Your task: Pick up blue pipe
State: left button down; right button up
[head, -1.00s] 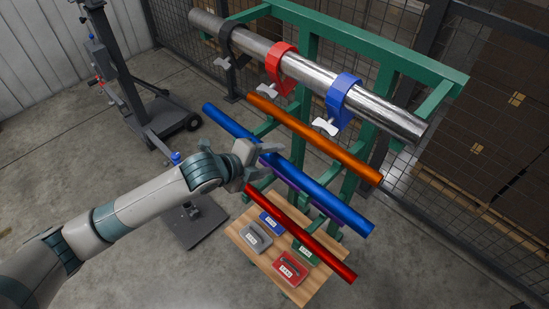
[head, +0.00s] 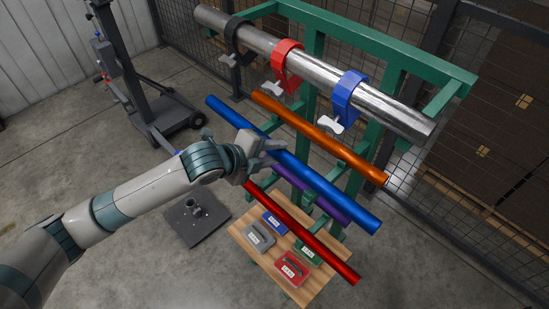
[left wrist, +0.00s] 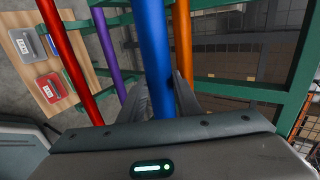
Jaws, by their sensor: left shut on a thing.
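The blue pipe (head: 325,186) slants across the middle of the head view, from upper left to lower right. My left gripper (head: 268,153) is shut on it near its middle. In the left wrist view the blue pipe (left wrist: 153,50) runs between the two fingers of the left gripper (left wrist: 162,95), one on each side. The blue pipe lies between the orange pipe (head: 320,137) and the red pipe (head: 305,235), above the purple pipe (head: 325,205). My right gripper is not in view.
A green rack (head: 385,75) carries a thick steel pipe (head: 390,110) with black, red and blue clamps. A wooden board (head: 250,240) with several small coloured cases sits below. A wheeled stand (head: 150,110) is at left; mesh fence is behind.

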aim_at(274, 151)
pick_arm(q)
notch_tip(274, 151, up, 6)
jog(key=shift+w+r+b, duration=0.1)
jog(key=shift+r+b, duration=0.1)
jog(key=shift+b, duration=0.8)
jog(key=shift+r, duration=0.75)
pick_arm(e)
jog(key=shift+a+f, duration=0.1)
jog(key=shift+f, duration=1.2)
pick_arm(q)
jog(key=shift+a, duration=0.1)
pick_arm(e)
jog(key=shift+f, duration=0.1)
pick_arm(q)
jog(key=shift+w+a+b, duration=0.1)
jog(key=shift+a+b, duration=0.15)
jog(key=shift+b, duration=0.15)
jog(key=a+r+n+t+y+b, duration=0.1)
jog(key=a+r+n+y+b, duration=0.1)
jog(key=a, duration=0.7)
jog(key=w+a+r+n+t+y+b, duration=0.1)
jog(key=a+n+y+b, duration=0.4)
jog(key=a, duration=0.5)
notch_tip(274, 151, up, 2)
jog(key=shift+w+r+n+t+y, duration=0.25)
jog(key=shift+n+t+y, duration=0.3)
jog(key=shift+n, duration=0.45)
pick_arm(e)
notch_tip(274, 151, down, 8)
